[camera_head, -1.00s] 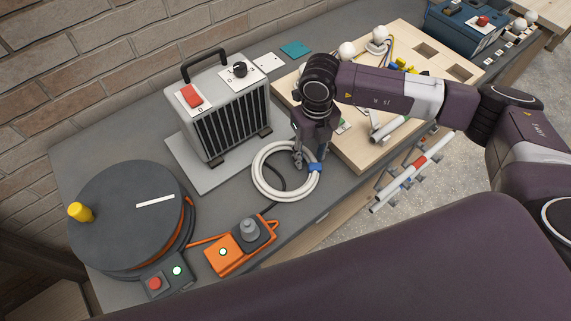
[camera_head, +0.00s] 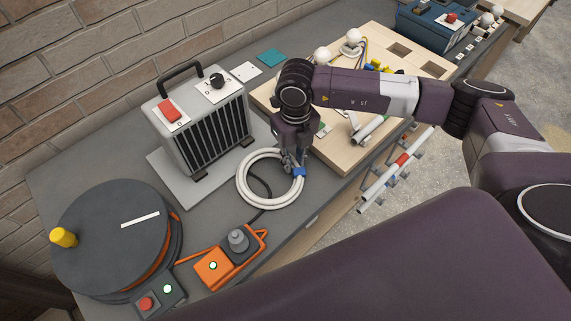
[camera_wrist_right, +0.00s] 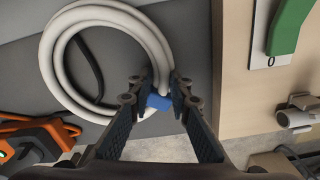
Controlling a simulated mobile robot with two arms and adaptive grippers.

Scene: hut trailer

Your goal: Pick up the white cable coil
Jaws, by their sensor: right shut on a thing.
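The white cable coil (camera_head: 246,190) lies on the grey bench in the head view, with a blue band (camera_head: 299,172) around its right side. It also shows at the top left of the right wrist view (camera_wrist_right: 62,80), where the blue band (camera_wrist_right: 158,102) sits between the fingers. My right gripper (camera_head: 291,166) points down at the coil's right side. In the wrist view its two fingers (camera_wrist_right: 160,95) are shut on the coil beside the blue band. Whether the coil is lifted off the bench cannot be told. My left gripper is not in view.
A heater (camera_head: 205,125) stands behind the coil. A cable reel (camera_head: 110,235) and an orange box (camera_head: 214,268) are to the left and front. A wooden board (camera_head: 335,150) lies close on the right. A black cable (camera_head: 262,186) passes under the coil.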

